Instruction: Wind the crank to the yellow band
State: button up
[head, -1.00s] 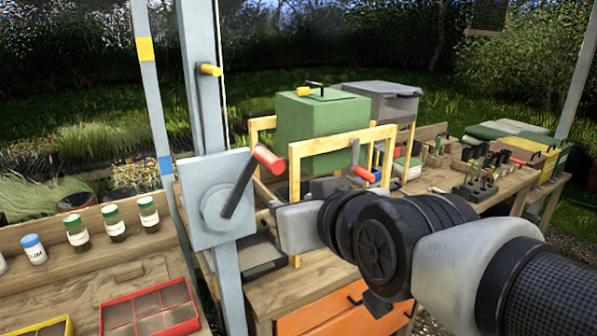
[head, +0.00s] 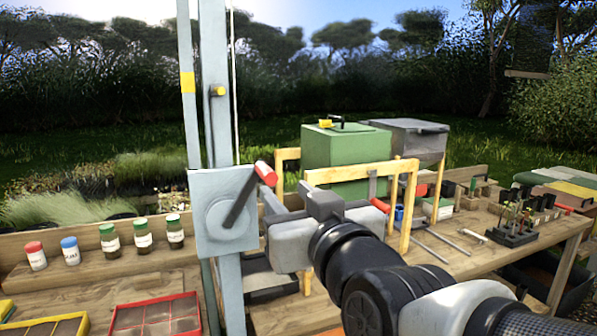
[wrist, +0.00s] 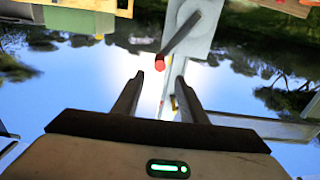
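The crank is a dark arm (head: 239,202) on a grey plate (head: 208,238) fixed to a grey post; it points up and right to a red handle (head: 265,173). The yellow band (head: 187,82) is on the thin upright left of the post. A yellow pointer (head: 218,91) is on the post, slightly below the band's height. My gripper (head: 292,196) is right of and below the handle. In the wrist view my gripper (wrist: 159,80) is open and empty, with the red handle (wrist: 159,62) just past the gap between its fingertips.
A wooden frame (head: 410,210) and a green box (head: 345,148) stand behind my gripper. A bench with jars (head: 109,240) and a red-rimmed tray (head: 155,298) is at left. A bench with seedlings (head: 512,222) is at right.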

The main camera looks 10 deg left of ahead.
aim_at(264, 170)
jog(key=p+x, duration=0.1)
jog(key=x, duration=1.4)
jog(key=shift+d, duration=0.1)
jog(key=shift+c, duration=0.5)
grip_shut()
jog(key=shift+f, duration=0.1)
